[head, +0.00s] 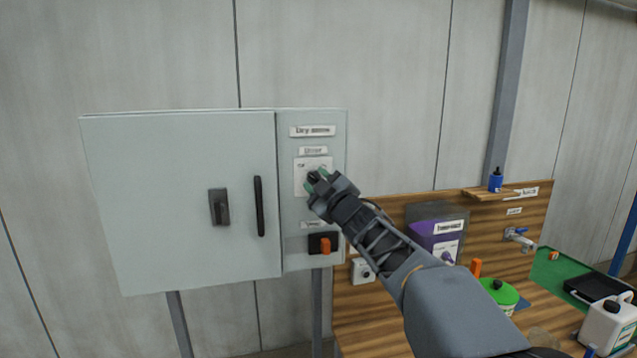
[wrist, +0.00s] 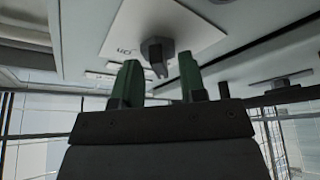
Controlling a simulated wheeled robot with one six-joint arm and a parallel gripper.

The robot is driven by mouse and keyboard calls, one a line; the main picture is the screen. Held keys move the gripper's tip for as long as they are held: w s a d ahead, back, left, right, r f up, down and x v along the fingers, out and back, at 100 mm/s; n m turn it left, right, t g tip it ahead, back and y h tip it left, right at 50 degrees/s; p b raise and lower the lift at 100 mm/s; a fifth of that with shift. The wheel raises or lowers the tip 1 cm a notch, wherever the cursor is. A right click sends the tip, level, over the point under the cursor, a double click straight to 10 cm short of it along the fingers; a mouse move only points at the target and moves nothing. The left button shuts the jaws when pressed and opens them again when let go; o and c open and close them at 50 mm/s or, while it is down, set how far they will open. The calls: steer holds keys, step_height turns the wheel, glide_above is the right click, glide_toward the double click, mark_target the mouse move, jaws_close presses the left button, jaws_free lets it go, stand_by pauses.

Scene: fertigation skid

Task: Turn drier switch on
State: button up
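The drier switch is a dark grey knob (wrist: 157,52) on a white plate (head: 301,180), under a small label that seems to read "Drier" (head: 313,150). I see a gap on both sides of the knob. Which mark the knob points at is unclear.
A grey cabinet (head: 180,200) with a rotary handle (head: 219,207) and a black door handle (head: 260,206) is left of the switch panel. An orange switch (head: 325,245) sits below my gripper. A wooden bench board (head: 390,300) with bottles and containers is at right.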

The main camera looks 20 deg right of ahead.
steer(key=shift+c, duration=0.4)
jaws_close()
